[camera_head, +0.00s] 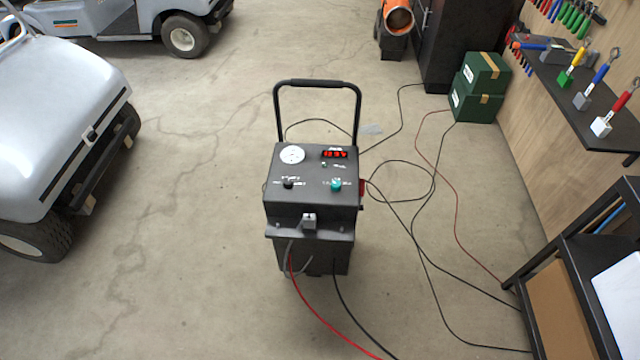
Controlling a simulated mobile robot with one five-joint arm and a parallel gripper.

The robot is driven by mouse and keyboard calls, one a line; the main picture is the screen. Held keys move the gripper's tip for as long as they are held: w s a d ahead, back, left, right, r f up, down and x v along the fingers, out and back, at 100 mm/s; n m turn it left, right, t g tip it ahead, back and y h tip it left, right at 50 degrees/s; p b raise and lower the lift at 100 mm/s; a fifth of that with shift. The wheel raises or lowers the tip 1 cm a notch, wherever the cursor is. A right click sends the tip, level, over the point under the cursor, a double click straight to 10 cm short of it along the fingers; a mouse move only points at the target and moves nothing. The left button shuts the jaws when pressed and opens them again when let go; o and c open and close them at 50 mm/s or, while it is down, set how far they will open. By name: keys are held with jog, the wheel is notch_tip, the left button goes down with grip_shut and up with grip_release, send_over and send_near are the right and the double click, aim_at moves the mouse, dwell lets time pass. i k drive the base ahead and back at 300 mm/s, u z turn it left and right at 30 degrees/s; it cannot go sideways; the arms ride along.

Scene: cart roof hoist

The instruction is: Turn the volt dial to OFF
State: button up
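A dark grey wheeled charger (312,205) with a tall handle stands upright on the floor in the middle of the head view. Its sloped top panel carries a black knob (288,184) at left and a teal knob (336,184) at right. Both have small white markings around them, too small to read, so I cannot tell which is the volt dial or where either points. A round white gauge (292,155) and a lit red display (334,154) sit above the knobs. My gripper is not in view.
Red and black cables run from the charger across the floor (180,260), mostly to its right and front. A golf cart (60,110) stands at left. Green boxes (475,105), a tool shelf (570,80) and a dark rack (575,255) line the right. Floor left of the charger is clear.

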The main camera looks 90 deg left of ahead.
aim_at(288, 183)
jog(key=k, duration=1.65)
jog(key=u, duration=3.55)
jog(key=i, duration=4.8)
jog(key=z, duration=0.1)
